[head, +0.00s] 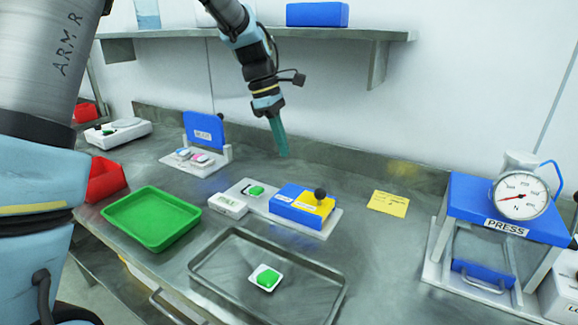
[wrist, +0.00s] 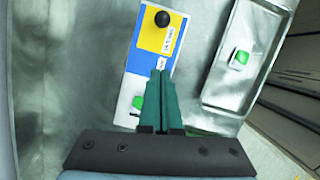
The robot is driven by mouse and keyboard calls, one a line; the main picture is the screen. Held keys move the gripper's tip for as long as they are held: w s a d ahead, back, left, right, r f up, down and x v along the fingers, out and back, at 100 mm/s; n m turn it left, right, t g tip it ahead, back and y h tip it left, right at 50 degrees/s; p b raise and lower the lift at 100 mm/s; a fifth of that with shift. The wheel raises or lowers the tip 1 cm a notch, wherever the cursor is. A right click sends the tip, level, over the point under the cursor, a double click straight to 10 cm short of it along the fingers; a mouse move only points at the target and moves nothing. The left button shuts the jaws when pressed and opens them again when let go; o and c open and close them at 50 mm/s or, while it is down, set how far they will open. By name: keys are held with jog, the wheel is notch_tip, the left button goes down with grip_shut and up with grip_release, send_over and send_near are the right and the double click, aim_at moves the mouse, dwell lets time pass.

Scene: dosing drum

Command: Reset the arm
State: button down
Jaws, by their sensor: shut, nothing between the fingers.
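My gripper (head: 283,154) hangs from my arm over the back part of the metal bench, above and behind the blue and yellow block. Its green fingers are together and empty. In the wrist view my gripper (wrist: 159,73) points toward the blue and yellow device (wrist: 147,45), which has a black knob. That device (head: 290,205) sits on a white base in the head view, with a green piece (head: 256,190) on the plate to its left. The fingers partly cover the device in the wrist view.
A metal tray (head: 212,284) holds a white square with a green piece (head: 265,278). A green tray (head: 127,232) stands left, and a blue press with a dial (head: 510,208) right. A yellow note (head: 388,203) lies on the bench. A shelf (head: 345,34) runs behind my arm.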

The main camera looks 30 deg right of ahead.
jog(key=w+a+f+m+t, duration=0.1)
jog(key=w+a+m, duration=0.1)
jog(key=a, duration=1)
jog(key=w+a+f+m+t, duration=0.1)
jog(key=w+a+m+t, duration=0.1)
jog(key=a, duration=0.9)
jog(key=s+a+f+m+y, duration=0.1)
jog(key=s+a, duration=0.3)
jog(key=a, duration=0.4)
jog(key=s+a+f+m+t+y, duration=0.1)
jog(key=s+a+m, duration=0.3)
jog(key=a, duration=0.4)
jog(key=shift+a+f, duration=0.2)
jog(key=shift+f, duration=0.7)
